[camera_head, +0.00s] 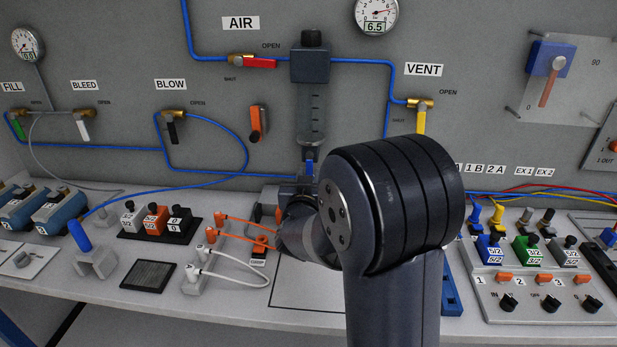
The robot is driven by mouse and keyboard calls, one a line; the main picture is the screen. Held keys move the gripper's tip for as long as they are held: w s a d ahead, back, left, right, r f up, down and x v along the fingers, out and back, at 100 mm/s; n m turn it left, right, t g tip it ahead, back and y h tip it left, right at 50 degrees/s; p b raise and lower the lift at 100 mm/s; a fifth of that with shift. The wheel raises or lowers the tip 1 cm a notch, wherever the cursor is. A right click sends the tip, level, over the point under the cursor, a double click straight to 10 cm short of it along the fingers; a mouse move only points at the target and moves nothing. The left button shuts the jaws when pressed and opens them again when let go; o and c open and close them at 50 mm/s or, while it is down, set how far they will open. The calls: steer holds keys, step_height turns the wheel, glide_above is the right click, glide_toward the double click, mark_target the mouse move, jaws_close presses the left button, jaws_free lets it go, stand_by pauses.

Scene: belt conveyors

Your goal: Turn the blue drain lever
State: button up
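A small blue lever (309,168) shows at the foot of the clear filter bowl (311,115), which hangs under a dark block on the AIR line. I take this to be the drain lever. My arm's large dark joint stands in front, just right of it. My gripper (299,198) seems to be the dark part just below the lever, partly hidden by my wrist. Its fingers cannot be made out, nor whether they touch the lever.
The red AIR valve (260,63) is at upper left of the filter, and the yellow VENT valve (421,120) is to its right. An orange-handled switch (257,122) is on the panel to the left. Orange and white cables (240,281) loop over the bench below.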

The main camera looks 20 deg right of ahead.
steer(key=v, duration=1)
steer(key=shift+s+a+b, duration=0.15)
steer(key=shift+s+b, duration=0.2)
steer(key=shift+w, duration=0.1)
steer(key=x, duration=1)
steer(key=shift+w+p, duration=0.3)
steer(key=shift+s, duration=0.1)
